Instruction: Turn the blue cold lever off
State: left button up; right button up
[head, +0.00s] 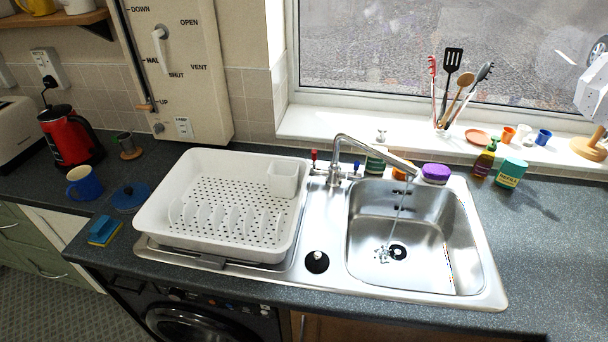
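The blue cold lever (357,166) is on the right side of the chrome mixer tap (336,160), behind the sink. It is small, and its exact angle is hard to tell. The red lever (314,157) stands up on the tap's left side. The spout (375,150) points right over the steel sink bowl (440,220). A thin stream of water (399,205) runs from it and splashes near the drain (397,252). Neither of my grippers can be made out in the head view.
A white dish rack (172,231) stands left of the tap. A green-labelled jar (375,162), an orange item and a purple-lidded tub (435,173) sit close right of the blue lever. A utensil holder (441,122) stands on the windowsill. A white faceted object (592,90) is at the right edge.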

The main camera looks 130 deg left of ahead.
aim_at(355, 175)
jog(key=z, duration=5.95)
jog(key=k, duration=0.35)
jog(key=z, duration=0.05)
